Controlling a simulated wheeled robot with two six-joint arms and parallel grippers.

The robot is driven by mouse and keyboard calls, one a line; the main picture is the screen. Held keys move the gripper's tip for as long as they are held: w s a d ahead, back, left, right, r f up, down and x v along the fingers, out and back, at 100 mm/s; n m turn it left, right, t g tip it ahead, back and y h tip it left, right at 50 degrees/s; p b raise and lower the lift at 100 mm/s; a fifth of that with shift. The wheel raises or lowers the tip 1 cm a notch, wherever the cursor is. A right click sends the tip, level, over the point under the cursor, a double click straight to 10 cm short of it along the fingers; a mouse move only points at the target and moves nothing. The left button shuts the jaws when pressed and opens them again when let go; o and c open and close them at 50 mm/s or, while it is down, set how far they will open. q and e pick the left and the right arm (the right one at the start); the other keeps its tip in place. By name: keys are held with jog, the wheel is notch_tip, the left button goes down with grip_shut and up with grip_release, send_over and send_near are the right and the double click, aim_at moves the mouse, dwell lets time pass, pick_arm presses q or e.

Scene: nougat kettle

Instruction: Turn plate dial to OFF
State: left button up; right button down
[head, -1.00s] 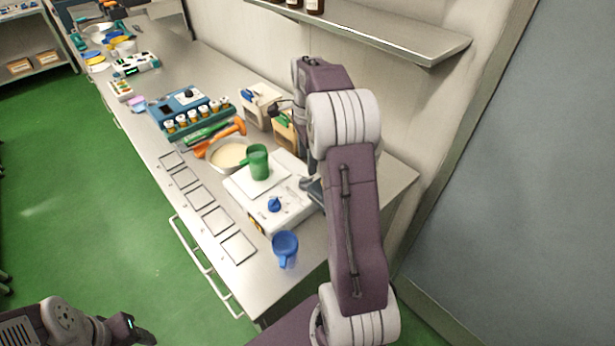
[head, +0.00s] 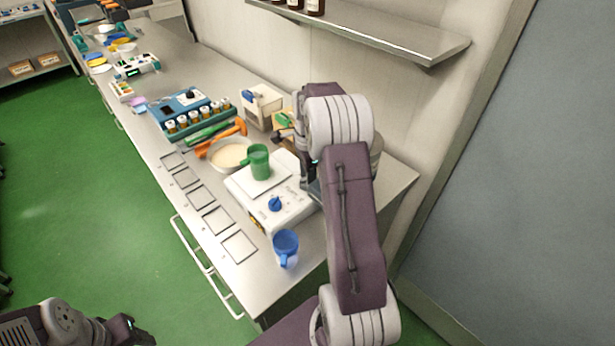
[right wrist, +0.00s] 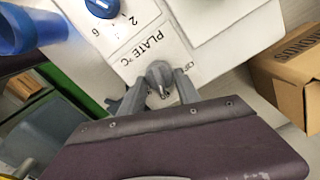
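The white hot plate (head: 250,208) stands on the bench with a blue dial (head: 274,204) on its front panel. In the right wrist view the panel carries the label "PLATE °C" (right wrist: 141,47), the blue dial (right wrist: 103,6) and a grey dial (right wrist: 160,76) beside small printed marks. My right gripper (right wrist: 162,78) is at the grey dial, one finger on each side, apparently open; contact is not clear. In the head view my right arm hides this dial and the fingertips. My left gripper (head: 132,330) is low at the left, away from the bench; its opening is unclear.
A green mug (head: 259,163) stands on the plate's top. A blue mug (head: 286,248) stands close by at the bench's near end. A cardboard box (right wrist: 290,80) is beside the plate.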

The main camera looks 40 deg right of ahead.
jog(key=n+p, duration=0.2)
jog(key=n, duration=0.1)
jog(key=shift+r, duration=0.15)
jog(key=n+p, duration=0.3)
jog(key=n, duration=0.2)
jog(key=shift+w+n, duration=0.15)
jog(key=shift+n, duration=0.25)
jog(key=n+p, duration=0.2)
jog(key=n, duration=0.2)
jog(key=shift+n, duration=0.3)
jog(key=shift+w+a+n+p, duration=0.15)
jog(key=shift+n+p, duration=0.4)
jog(key=shift+n, duration=1.65)
jog(key=shift+f, duration=0.2)
jog(key=c, duration=0.9)
grip_release()
